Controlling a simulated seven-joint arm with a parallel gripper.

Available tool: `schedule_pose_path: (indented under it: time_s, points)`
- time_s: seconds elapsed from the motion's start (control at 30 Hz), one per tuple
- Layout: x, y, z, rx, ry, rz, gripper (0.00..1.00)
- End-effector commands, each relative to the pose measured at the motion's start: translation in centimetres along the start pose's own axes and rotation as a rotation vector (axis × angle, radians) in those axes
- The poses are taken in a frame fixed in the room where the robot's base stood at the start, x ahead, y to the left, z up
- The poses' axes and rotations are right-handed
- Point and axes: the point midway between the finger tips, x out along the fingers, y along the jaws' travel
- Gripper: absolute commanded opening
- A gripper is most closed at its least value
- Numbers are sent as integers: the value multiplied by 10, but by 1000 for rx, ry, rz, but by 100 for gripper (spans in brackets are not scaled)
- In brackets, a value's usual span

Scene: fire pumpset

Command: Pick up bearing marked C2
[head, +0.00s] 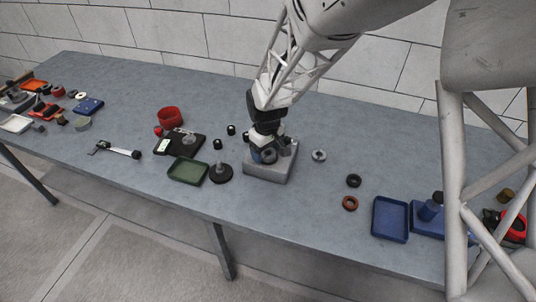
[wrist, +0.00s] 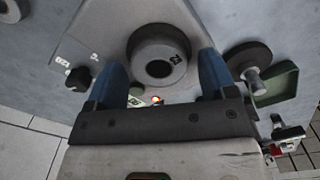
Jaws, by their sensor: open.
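A dark grey ring-shaped bearing (wrist: 150,45) with a small white label sits on a light grey block in the wrist view. The label's marking is blurred but may read C2. My gripper (wrist: 160,82) is open, with its blue fingers on either side of the bearing's near part; I cannot tell whether they touch it. The light grey block (wrist: 97,25) carries other small labels and a black knob (wrist: 78,79) at left. In the head view my gripper (head: 266,154) is low over the grey block (head: 268,174), and it mostly hides the bearing.
A black disc with a post (head: 221,174) and a green tray (head: 188,171) stand left of the block. A grey ring (head: 319,156), black ring (head: 353,181) and reddish ring (head: 350,203) lie right of it. A blue tray (head: 390,219) is further right.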

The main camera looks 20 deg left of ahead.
Motion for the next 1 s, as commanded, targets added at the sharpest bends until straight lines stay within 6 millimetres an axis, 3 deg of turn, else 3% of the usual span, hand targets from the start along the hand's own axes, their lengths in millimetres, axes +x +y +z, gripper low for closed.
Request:
schedule_pose_path:
  time_s: [0.47, 0.83, 0.9, 1.0]
  points:
    - [0, 0, 0, 0, 0, 0, 78]
    - [0, 0, 0, 0, 0, 0, 24]
    - [0, 0, 0, 0, 0, 0, 18]
    - [0, 0, 0, 0, 0, 0, 18]
